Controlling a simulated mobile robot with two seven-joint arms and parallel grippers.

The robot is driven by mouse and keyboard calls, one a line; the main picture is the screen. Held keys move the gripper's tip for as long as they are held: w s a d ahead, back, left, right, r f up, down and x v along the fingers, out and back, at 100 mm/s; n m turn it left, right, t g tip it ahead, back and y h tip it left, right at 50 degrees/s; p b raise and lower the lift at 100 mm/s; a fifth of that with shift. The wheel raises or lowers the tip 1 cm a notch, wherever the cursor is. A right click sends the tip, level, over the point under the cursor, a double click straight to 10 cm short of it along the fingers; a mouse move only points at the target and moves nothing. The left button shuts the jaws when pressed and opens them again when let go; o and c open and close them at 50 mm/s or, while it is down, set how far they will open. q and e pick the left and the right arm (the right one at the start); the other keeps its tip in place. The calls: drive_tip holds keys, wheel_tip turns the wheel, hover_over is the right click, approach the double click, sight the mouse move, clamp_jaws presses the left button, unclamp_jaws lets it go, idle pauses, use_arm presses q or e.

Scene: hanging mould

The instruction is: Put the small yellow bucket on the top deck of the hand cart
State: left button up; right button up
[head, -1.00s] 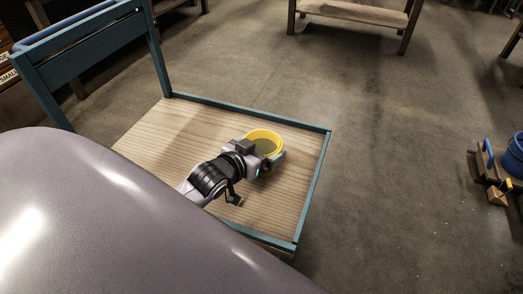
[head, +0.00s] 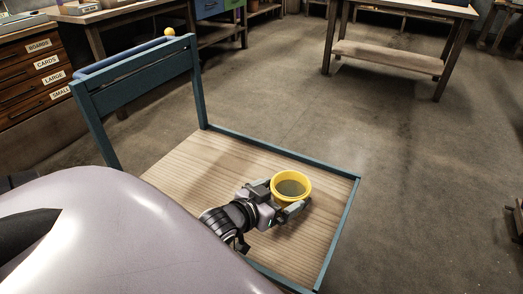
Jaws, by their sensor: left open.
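The small yellow bucket (head: 291,197) stands upright on the wooden deck of the hand cart (head: 205,165), toward its far right part. It is open at the top and its inside looks greyish. The deck has a blue rim, and a blue handle frame rises at its left end. My left gripper (head: 287,199) is open, with its fingers on either side of the bucket, low by its wall. I cannot tell whether the fingers touch it. The bucket's lower near side is partly hidden by the gripper. My right gripper is out of view.
A wooden drawer cabinet (head: 38,72) with labels stands at the left. A workbench with a low shelf (head: 388,57) stands at the back right. A small yellow ball (head: 170,32) shows above the cart's handle. The concrete floor (head: 430,160) right of the cart is mostly clear.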

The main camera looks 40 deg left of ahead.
use_arm(q)
drive_tip(key=p+v, duration=0.1)
drive_tip(key=v, duration=0.4)
drive_tip(key=shift+s+r, duration=0.1)
drive_tip(key=shift+s, duration=0.05)
drive_tip(key=shift+v, duration=0.85)
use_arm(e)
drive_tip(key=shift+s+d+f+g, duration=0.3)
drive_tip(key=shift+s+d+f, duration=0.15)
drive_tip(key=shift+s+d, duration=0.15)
